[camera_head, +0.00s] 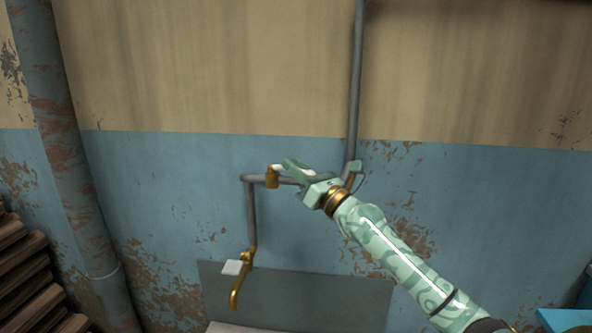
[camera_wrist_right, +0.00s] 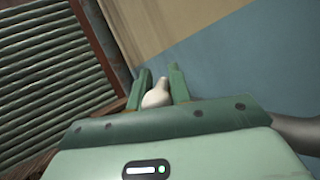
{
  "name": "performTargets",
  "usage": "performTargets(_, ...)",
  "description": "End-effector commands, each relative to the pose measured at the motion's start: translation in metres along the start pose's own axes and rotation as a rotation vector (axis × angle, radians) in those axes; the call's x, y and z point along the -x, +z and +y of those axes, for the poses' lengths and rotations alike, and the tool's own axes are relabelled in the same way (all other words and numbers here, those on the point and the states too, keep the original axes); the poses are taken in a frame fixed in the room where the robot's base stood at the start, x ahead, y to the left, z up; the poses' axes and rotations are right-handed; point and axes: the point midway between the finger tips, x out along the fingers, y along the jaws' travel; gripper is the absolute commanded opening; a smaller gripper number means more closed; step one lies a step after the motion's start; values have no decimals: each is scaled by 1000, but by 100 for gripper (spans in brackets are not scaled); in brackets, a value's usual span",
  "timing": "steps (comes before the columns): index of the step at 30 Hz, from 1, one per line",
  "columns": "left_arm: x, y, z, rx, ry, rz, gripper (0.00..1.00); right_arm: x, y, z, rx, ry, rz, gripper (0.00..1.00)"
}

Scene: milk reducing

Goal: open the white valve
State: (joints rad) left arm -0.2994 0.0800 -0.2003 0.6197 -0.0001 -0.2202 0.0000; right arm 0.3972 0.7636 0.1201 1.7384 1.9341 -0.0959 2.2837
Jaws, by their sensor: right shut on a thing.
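The white valve (camera_head: 277,168) is a small white handle on a brass fitting (camera_head: 272,180) in the grey wall pipe, at the middle of the head view. My right gripper (camera_head: 297,171) reaches it from the right and is shut on the handle. In the right wrist view the pale, rounded handle (camera_wrist_right: 157,95) sits between the two green fingers (camera_wrist_right: 160,82). The gripper hides part of the handle and of the pipe behind it. My left gripper is in neither view.
The grey pipe (camera_head: 355,90) comes down the wall, and a branch drops to a brass tap (camera_head: 236,290) with a pale handle (camera_head: 232,267). A grey panel (camera_head: 320,295) is below. A thick peeling pipe (camera_head: 70,150) and stacked slats (camera_head: 25,265) are at the left.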

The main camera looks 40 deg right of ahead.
Motion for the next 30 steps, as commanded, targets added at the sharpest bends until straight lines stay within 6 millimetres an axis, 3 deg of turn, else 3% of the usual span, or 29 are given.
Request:
performTargets(1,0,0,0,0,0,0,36,0,1,0,1,-2,-2,26)
performTargets(2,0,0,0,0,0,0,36,0,1,0,1,-2,-2,34)
performTargets(3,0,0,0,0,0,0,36,0,1,0,1,-2,-2,35)
performTargets(14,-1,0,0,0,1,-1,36,7,-1,0,0,-1,0,35)
performTargets(17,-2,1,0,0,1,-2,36,23,-2,-1,-1,-2,1,35)
performTargets(30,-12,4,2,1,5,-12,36,136,-2,-1,-2,-6,0,35)
